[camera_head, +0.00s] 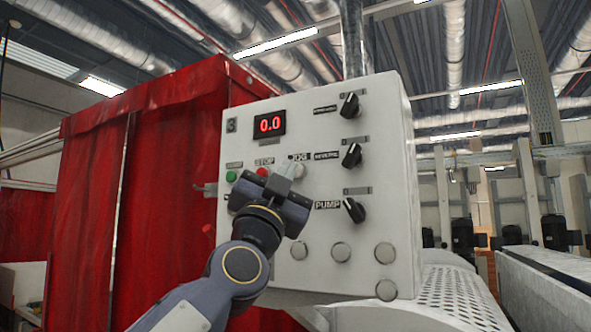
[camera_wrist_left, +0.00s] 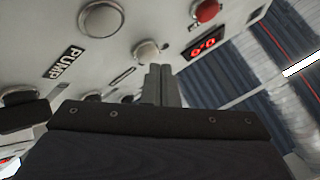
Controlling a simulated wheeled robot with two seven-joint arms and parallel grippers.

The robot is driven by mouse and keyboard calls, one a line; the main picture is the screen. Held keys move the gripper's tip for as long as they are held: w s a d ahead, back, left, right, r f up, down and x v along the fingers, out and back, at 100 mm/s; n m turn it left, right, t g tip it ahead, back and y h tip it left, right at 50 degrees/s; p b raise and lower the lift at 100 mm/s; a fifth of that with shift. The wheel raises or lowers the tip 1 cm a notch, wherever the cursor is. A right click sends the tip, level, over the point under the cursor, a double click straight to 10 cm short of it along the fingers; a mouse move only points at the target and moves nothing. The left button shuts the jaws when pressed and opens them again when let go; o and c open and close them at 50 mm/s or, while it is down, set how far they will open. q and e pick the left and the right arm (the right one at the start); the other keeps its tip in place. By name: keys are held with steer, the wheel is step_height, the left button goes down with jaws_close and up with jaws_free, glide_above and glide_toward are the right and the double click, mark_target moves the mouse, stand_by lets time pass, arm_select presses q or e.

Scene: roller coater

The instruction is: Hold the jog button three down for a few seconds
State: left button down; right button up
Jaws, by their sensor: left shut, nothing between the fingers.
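The white control panel (camera_head: 370,110) bears the number 3. Its jog button (camera_head: 299,170) is a pale round button under the JOG label, right of the red stop button (camera_head: 263,171). My left gripper (camera_head: 284,170) is shut and empty, its fingertips at the jog button and covering part of it. In the left wrist view the shut fingertips (camera_wrist_left: 160,72) lie right beside a pale round button (camera_wrist_left: 146,52), which looks like the jog button. I cannot tell whether they touch or press it. My right gripper is out of view.
The red display (camera_head: 269,123) reads 0.0. A green button (camera_head: 231,176) is left of stop. Black knobs, such as the pump knob (camera_head: 354,209), stick out at the right. Several pale round buttons (camera_head: 341,252) sit lower down. A red curtain (camera_head: 165,190) hangs at the left.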

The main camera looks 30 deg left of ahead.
arm_select(q)
steer(key=shift+w, duration=0.5)
stand_by(1.9)
steer(key=shift+s, duration=0.15)
stand_by(3.0)
steer(key=shift+s, duration=0.75)
steer(key=shift+s+d, duration=0.15)
steer(key=shift+s, duration=1.1)
steer(key=shift+s+d, duration=0.15)
steer(key=shift+s, duration=1.1)
